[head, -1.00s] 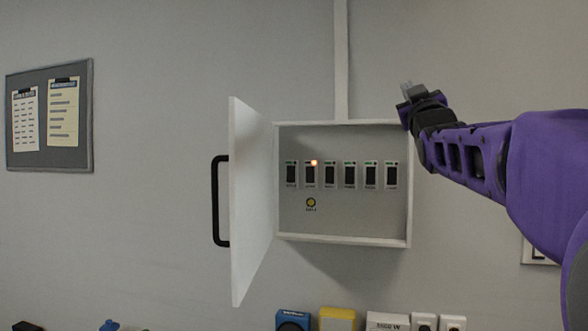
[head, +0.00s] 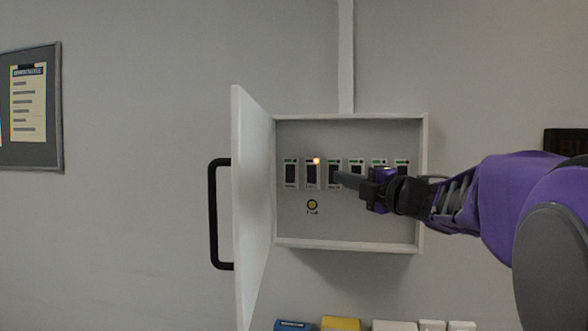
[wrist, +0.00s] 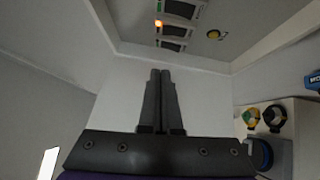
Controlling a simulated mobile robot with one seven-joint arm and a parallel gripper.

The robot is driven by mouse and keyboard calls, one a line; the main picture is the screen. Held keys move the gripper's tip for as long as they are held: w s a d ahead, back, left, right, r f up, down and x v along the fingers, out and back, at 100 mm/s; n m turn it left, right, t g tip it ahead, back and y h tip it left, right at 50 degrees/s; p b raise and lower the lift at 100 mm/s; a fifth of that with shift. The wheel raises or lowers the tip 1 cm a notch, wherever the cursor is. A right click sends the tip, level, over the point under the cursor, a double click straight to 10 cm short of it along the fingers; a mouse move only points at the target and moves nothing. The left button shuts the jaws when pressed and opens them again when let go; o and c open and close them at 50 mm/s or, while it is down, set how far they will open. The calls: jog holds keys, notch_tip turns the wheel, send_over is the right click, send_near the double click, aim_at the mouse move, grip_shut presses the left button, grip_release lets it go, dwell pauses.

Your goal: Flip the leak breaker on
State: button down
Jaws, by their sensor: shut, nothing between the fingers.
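The open wall box (head: 348,247) holds a row of several dark breaker switches. An orange lamp glows above the second switch from the left (head: 313,175); the leftmost switch (head: 291,174) has a green mark above it. The labels are too small to read, so I cannot tell which is the leak breaker. My gripper (head: 338,178) is shut and empty, its tips in front of the third switch from the left, partly covering it. I cannot tell whether they touch. In the wrist view the shut fingers (wrist: 160,73) point toward the box, with the lit lamp (wrist: 158,22) beyond them.
The box door (head: 250,200) stands open on the left, with a black handle (head: 216,215). A round yellow button (head: 312,204) sits below the switches. My arm blocks the box's right side. Blue (head: 293,325) and yellow (head: 340,324) items are below.

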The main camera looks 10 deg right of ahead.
jog(key=shift+a+f, duration=0.1)
jog(key=shift+f, duration=0.15)
jog(key=p, duration=0.1)
send_near(307, 167)
jog(key=w+a, duration=0.1)
jog(key=a, duration=0.3)
jog(key=w, duration=0.1)
jog(key=w+p, duration=0.1)
jog(key=w+d, duration=0.1)
jog(key=shift+w+d+r, duration=0.1)
jog(key=shift+w+r, duration=0.05)
jog(key=shift+r, duration=0.2)
jog(key=shift+w+d, duration=0.1)
jog(key=shift+w, duration=0.3)
